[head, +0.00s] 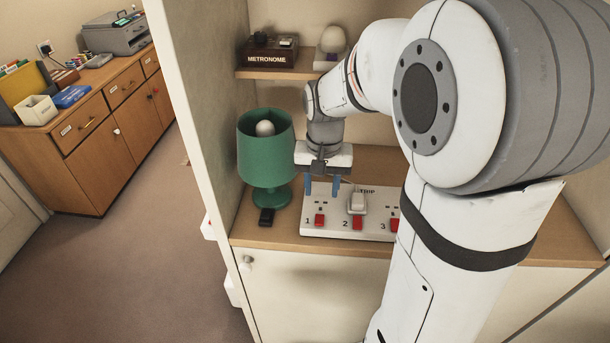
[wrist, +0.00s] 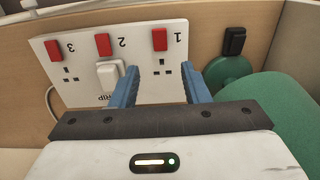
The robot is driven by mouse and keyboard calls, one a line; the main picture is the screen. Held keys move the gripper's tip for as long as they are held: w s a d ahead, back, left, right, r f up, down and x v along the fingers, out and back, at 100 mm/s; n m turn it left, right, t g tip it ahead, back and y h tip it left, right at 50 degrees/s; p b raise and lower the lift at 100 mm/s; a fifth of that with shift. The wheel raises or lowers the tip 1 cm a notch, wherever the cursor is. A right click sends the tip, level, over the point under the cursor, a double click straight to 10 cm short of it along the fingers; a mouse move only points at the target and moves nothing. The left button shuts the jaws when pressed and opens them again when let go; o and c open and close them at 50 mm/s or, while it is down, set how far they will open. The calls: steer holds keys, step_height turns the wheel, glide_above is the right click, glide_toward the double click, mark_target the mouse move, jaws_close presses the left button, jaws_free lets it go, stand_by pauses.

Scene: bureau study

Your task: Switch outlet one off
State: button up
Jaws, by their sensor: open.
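A white power strip (head: 335,225) lies on the wooden shelf, with red switches numbered 1, 2 and 3. The outlet one switch (head: 319,220) is at the strip's left end; in the wrist view it is the red switch (wrist: 159,39) at upper centre, beside the upside-down 1. Whether it is on or off I cannot tell. My gripper (head: 322,187) is open and empty, blue fingers pointing down above the strip's left part. In the wrist view the gripper (wrist: 166,82) has its fingers either side of outlet one's socket holes, with the switch beyond the fingertips. My arm hides the strip's right end.
A green lamp (head: 266,150) stands close left of my gripper, with a black switch (head: 266,216) in front of its base. A white plug (head: 357,203) sits in outlet two. A metronome (head: 268,52) is on the upper shelf.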

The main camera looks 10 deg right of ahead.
mark_target(320, 216)
steer(key=f, duration=0.8)
steer(key=shift+w+f, duration=0.1)
steer(key=shift+w, duration=0.1)
steer(key=shift+c, duration=0.2)
